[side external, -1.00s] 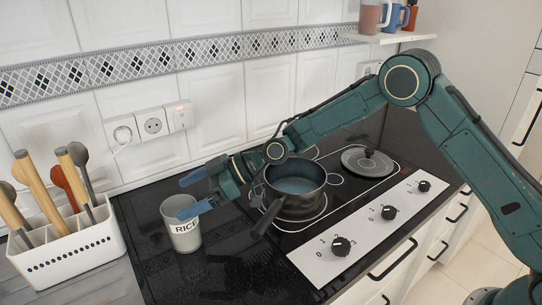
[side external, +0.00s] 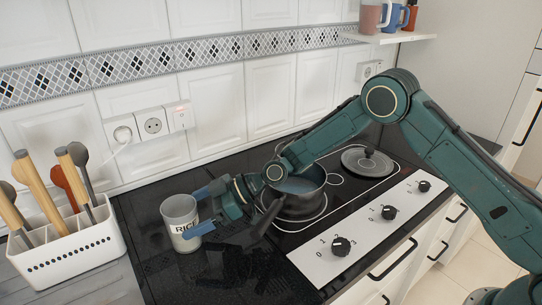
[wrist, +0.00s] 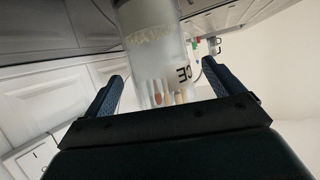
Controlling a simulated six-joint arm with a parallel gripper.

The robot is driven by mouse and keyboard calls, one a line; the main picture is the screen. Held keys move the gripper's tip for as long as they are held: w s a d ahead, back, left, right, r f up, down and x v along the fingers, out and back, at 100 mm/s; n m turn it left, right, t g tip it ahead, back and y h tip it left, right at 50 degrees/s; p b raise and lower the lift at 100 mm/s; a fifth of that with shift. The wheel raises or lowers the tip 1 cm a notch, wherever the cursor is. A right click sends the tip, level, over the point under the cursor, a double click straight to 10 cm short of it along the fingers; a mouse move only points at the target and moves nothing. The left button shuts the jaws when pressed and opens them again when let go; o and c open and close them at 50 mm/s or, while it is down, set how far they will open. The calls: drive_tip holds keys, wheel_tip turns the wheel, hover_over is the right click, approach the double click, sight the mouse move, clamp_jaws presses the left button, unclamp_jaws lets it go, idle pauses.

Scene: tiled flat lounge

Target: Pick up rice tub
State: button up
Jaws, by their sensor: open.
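In the wrist view the tub (wrist: 155,55) stands between the two open fingers (wrist: 168,88), with gaps on both sides. I cannot tell whether either finger touches it.
A dark pot (side external: 295,195) sits on the cooktop just right of my gripper, under my wrist, its handle pointing toward the front. A white utensil holder (side external: 75,252) stands left of the tub. A lid (side external: 369,163) lies at the back right. The counter in front of the tub is clear.

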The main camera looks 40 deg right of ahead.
drive_tip(key=shift+w+a+f, duration=0.15)
drive_tip(key=shift+a+f, duration=0.3)
drive_tip(key=shift+f, duration=0.1)
drive_tip(key=shift+w+a+f, duration=0.15)
drive_tip(key=shift+a+f, duration=0.25)
drive_tip(key=shift+f, duration=0.15)
drive_tip(key=shift+w+a+f, duration=0.2)
drive_tip(key=shift+a, duration=0.25)
drive_tip(key=c, duration=1.2)
drive_tip(key=shift+o, duration=0.2)
drive_tip(key=shift+r, duration=0.35)
wheel_tip(320, 180, up, 19)
drive_tip(key=shift+r, duration=0.15)
idle(1.0)
